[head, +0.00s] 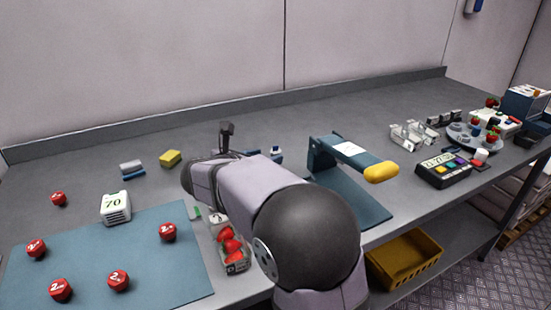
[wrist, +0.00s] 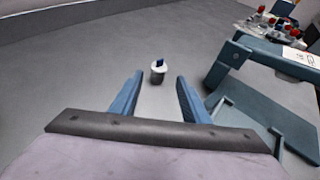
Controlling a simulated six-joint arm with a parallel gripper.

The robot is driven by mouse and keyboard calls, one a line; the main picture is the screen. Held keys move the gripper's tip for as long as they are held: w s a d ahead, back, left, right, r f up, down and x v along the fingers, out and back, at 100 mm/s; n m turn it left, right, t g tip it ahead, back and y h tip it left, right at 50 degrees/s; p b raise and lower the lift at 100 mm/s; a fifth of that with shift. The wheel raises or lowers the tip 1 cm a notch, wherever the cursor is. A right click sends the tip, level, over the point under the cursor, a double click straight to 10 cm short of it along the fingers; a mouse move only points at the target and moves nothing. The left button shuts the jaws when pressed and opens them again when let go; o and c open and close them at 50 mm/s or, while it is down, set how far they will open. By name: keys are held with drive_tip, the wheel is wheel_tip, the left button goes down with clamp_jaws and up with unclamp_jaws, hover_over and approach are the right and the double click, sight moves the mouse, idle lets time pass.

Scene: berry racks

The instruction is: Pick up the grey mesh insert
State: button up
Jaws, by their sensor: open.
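A small round grey-white piece with a dark lower band and a blue bit on top (wrist: 158,72) stands on the bench in the wrist view. It may be the grey mesh insert, but it is too small to make out any mesh. It also shows as a small white and blue shape just right of my arm in the head view (head: 277,154). My gripper (wrist: 160,79) is open and empty, its two blue fingers apart. In the picture the piece sits between the fingertips, seemingly beyond them on the bench. In the head view my arm hides most of the gripper.
A teal press with a yellow handle (head: 381,172) stands close on the right. A clear punnet of red berries (head: 236,258) is near my arm. A blue mat (head: 190,277) with red weights lies left. A yellow sponge (head: 170,158) is behind. Open bench lies beyond the piece.

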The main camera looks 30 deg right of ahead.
sight(273, 154)
drive_tip(key=shift+p+x, duration=0.35)
drive_tip(key=shift+x, duration=3.35)
drive_tip(key=shift+w+a, duration=0.1)
drive_tip(key=shift+c, duration=0.3)
clamp_jaws()
